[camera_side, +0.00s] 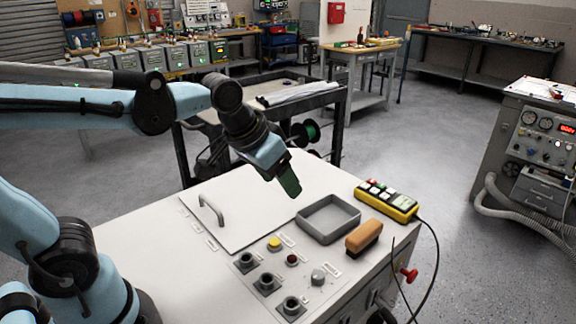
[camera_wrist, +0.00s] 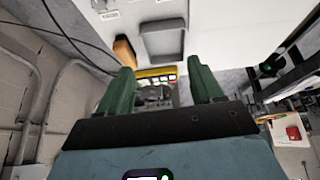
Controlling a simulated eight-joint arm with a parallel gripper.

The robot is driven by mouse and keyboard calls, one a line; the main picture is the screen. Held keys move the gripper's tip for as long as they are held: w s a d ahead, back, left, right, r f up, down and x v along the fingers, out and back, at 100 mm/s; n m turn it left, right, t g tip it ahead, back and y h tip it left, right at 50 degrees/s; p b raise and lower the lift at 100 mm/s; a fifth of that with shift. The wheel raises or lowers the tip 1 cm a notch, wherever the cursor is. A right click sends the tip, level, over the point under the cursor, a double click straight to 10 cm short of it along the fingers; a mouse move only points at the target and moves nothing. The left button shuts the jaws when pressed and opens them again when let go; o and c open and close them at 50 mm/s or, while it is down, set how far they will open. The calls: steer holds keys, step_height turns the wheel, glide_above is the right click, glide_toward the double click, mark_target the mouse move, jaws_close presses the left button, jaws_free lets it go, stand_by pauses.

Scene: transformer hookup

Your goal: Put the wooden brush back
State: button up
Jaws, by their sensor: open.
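The wooden brush (camera_side: 364,236) has an orange-brown wooden back and dark bristles. It lies on the white cabinet top, just right of and in front of a grey square tray (camera_side: 349,228), outside it. The tray looks empty. My gripper (camera_side: 289,186) is above the cabinet top, left of the tray, with green fingers. In the wrist view my gripper (camera_wrist: 164,80) has its two fingers wide apart with nothing between them.
A yellow control box (camera_side: 387,200) with buttons and a cable stands behind the brush. Several dark sockets (camera_side: 267,282), a yellow button (camera_side: 274,243) and a knob (camera_side: 318,277) are at the front. A lid with a handle (camera_side: 211,211) lies at left.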

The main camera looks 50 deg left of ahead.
steer(key=s+a+f+t, duration=0.1)
steer(key=s+a+f, duration=0.1)
steer(key=s, duration=0.3)
steer(key=shift+a+f+t, duration=0.3)
steer(key=shift+f, duration=0.2)
